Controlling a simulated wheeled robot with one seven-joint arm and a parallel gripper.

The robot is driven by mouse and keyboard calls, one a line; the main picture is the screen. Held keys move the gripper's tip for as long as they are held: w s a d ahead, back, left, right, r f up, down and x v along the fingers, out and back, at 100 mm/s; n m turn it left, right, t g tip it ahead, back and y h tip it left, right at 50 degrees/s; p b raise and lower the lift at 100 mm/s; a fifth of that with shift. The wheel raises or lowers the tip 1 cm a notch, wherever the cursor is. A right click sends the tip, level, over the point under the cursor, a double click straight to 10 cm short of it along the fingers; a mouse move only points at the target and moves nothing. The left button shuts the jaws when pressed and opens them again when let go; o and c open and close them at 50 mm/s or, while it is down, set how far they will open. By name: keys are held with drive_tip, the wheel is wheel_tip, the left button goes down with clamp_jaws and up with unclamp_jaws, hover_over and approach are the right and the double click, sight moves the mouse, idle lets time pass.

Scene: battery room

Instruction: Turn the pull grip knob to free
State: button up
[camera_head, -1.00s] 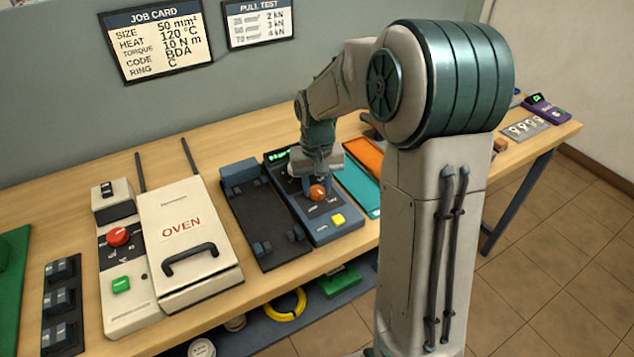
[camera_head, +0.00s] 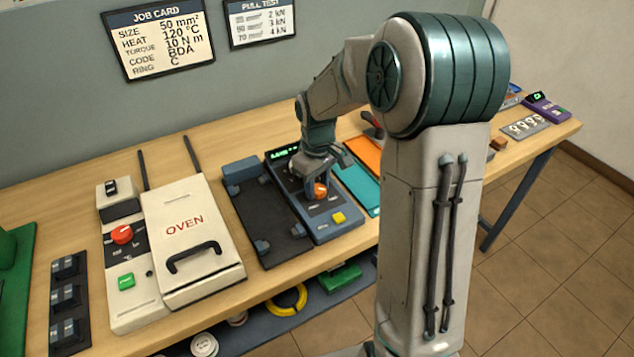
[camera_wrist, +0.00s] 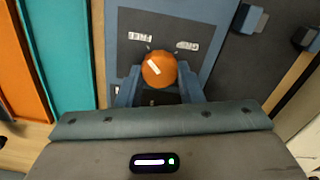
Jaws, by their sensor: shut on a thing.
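The pull grip knob (camera_wrist: 159,69) is an orange round knob with a white pointer mark, on the dark panel of a blue pull tester (camera_head: 332,226). In the wrist view the white mark lies slanted, between two small white labels (camera_wrist: 138,37) and (camera_wrist: 187,45) whose words I cannot read. My gripper (camera_wrist: 160,84) is shut on the knob, with a blue finger at each side of it. In the head view the knob (camera_head: 320,191) shows just below my gripper (camera_head: 313,186). The tester's green display (camera_head: 284,153) is lit but too small to read.
A yellow button (camera_head: 338,217) is on the tester's front. A black fixture (camera_head: 268,222) lies to its left, and a teal tray (camera_head: 358,186) and an orange tray (camera_head: 364,154) to its right. The oven (camera_head: 190,255) with its red knob (camera_head: 122,234) is farther left.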

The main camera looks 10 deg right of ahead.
sight(317, 187)
idle(0.4)
drive_tip(key=o, duration=1)
drive_tip(key=shift+c, duration=0.2)
drive_tip(key=shift+r, duration=0.1)
wheel_tip(317, 187, up, 14)
drive_tip(key=s+f+m+t, duration=0.2)
drive_tip(key=s+f+m, duration=0.2)
drive_tip(key=s, duration=1.7)
drive_tip(key=shift+f+m+t, duration=0.15)
drive_tip(key=shift+m+t, duration=0.25)
drive_tip(key=shift+m, duration=0.7)
